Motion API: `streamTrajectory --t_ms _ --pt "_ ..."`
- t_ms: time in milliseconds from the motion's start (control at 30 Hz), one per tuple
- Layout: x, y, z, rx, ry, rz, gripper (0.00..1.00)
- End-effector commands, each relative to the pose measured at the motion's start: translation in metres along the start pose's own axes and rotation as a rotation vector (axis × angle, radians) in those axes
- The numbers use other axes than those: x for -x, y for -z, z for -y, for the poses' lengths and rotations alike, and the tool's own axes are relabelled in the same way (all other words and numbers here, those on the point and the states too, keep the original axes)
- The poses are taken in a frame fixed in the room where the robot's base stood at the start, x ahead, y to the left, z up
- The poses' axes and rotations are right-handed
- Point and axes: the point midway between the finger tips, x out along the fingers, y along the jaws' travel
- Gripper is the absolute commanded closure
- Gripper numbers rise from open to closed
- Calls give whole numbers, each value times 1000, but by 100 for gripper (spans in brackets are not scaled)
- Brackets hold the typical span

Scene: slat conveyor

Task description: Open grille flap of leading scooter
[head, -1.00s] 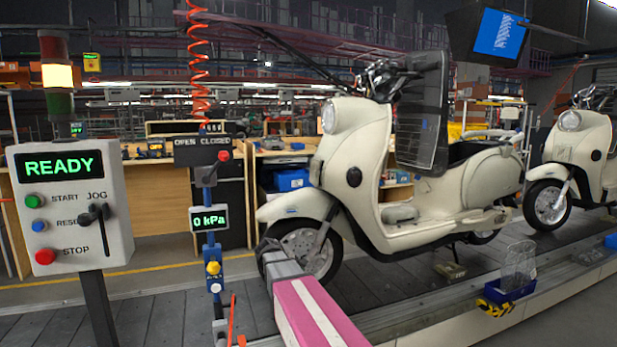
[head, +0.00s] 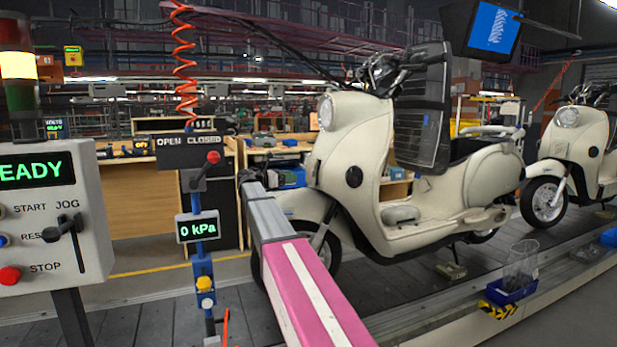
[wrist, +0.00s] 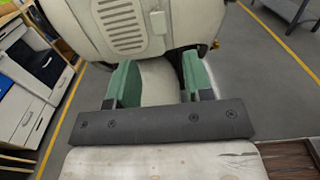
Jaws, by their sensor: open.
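The leading scooter (head: 335,170) is cream-coloured and stands on the slat conveyor, front toward the left, in the head view. In the wrist view its cream front panel fills the top, with a slotted grille flap (wrist: 120,24) that looks flush and closed. A small pale tab (wrist: 158,22) sits at the flap's right side. My gripper (wrist: 159,64) is open, its two green fingers apart, pointing at the scooter below the flap. Nothing is held between the fingers. In the head view my gripper (head: 247,178) is at the far end of my pink arm, beside the scooter's front.
A control box (head: 45,215) stands at left, and a blue post with a 0 kPa display (head: 198,227) stands left of my arm. A second scooter (head: 575,150) is behind at right. A blue bin (head: 510,288) sits at the conveyor's near edge.

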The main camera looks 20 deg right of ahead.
Motion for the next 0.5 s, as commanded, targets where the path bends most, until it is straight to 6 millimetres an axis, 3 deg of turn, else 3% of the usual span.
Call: streamTrajectory --t_ms 300,500 --pt "-57 1 0 -1 1 -2 53" --pt "-78 1 0 -2 -1 -2 53"
